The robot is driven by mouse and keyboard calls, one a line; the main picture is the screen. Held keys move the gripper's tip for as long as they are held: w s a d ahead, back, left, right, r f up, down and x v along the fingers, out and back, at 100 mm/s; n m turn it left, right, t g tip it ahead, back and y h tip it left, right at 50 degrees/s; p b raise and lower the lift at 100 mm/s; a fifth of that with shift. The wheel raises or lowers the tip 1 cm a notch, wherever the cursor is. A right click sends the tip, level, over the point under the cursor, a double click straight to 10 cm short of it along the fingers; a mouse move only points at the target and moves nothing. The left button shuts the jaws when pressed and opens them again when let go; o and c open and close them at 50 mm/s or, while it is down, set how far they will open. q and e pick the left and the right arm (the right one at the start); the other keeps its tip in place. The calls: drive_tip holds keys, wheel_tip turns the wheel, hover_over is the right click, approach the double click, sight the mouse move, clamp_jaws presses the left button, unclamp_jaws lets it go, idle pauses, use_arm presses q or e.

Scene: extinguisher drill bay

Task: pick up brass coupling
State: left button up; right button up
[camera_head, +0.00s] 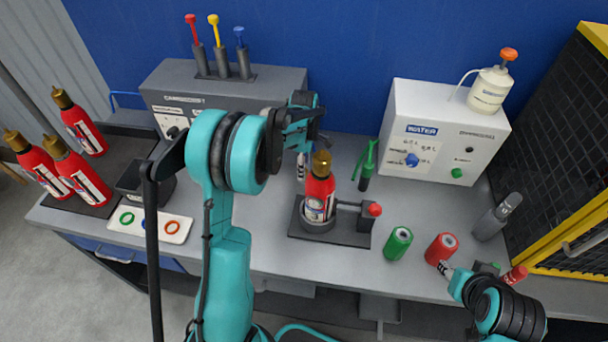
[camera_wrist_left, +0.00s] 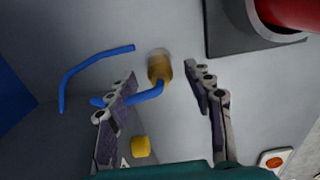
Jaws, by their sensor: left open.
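The brass coupling (camera_wrist_left: 159,68) sits on the end of a bent blue hose (camera_wrist_left: 148,95) in the left wrist view, above the grey bench top. My left gripper (camera_wrist_left: 163,76) is open, with one finger on each side of the coupling in that picture; I see no clear contact. In the head view only a bit of the left gripper (camera_head: 301,167) shows, left of the centre extinguisher, and I cannot make out the coupling there. My right gripper (camera_head: 445,269) is at the lower right beside a red cylinder (camera_head: 440,248); its finger opening is unclear.
A red extinguisher (camera_head: 319,189) stands in a holder on a dark base (camera_head: 345,232), close to the left gripper. A grey console (camera_head: 280,85) stands behind. A ring tray (camera_head: 148,225) lies left. A green cylinder (camera_head: 398,243) and white water box (camera_head: 440,130) are right.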

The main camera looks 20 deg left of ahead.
use_arm(q)
wheel_tip(320, 180, down, 2)
drive_tip(key=shift+r, duration=0.1)
use_arm(e)
drive_tip(key=shift+f, duration=0.25)
use_arm(q)
clamp_jaws()
